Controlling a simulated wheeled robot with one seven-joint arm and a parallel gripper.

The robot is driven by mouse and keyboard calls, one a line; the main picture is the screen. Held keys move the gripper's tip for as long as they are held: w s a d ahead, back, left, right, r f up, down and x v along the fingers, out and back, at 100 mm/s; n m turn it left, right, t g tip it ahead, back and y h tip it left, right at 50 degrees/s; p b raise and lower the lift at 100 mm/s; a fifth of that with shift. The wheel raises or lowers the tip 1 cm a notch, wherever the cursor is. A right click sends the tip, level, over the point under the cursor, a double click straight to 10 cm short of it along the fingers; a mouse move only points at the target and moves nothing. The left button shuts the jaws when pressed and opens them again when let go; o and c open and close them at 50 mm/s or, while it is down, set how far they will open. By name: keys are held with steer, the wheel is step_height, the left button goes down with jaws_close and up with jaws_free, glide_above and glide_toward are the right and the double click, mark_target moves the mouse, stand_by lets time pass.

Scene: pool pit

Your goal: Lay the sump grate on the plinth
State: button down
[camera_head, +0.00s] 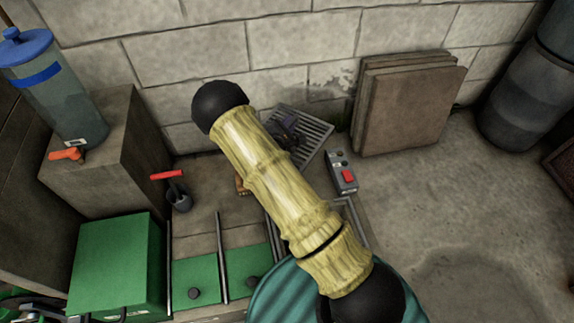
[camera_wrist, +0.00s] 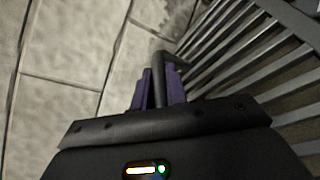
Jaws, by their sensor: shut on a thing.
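The sump grate (camera_head: 318,131) is a grey slatted metal panel near the block wall, tilted in the head view. In the wrist view its bars (camera_wrist: 232,38) fill the upper right. My gripper (camera_wrist: 158,88) has purple fingers shut on the grate's dark bent handle (camera_wrist: 170,56). In the head view my gripper (camera_head: 286,128) is dark and partly hidden behind my arm. A square brown block (camera_head: 138,140) at the left may be the plinth, but I cannot tell for sure. My arm hides part of the metal frame (camera_head: 351,215) below the grate.
A blue-lidded canister (camera_head: 55,95) and orange tap stand on the brown block. A red-handled valve (camera_head: 177,192), green box (camera_head: 112,262) and red-button control box (camera_head: 342,172) are nearby. Brown slabs (camera_head: 410,105) lean on the wall. Floor at the right is clear.

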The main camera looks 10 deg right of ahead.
step_height(320, 180, down, 6)
steer(key=b, duration=0.3)
steer(key=shift+r, duration=0.1)
steer(key=shift+w, duration=0.1)
steer(key=shift+r, duration=0.1)
steer(key=shift+d+f, duration=0.2)
steer(key=f+b, duration=0.3)
steer(key=shift+a+f, duration=0.25)
steer(key=shift+a, duration=0.05)
steer(key=shift+d+r, duration=0.1)
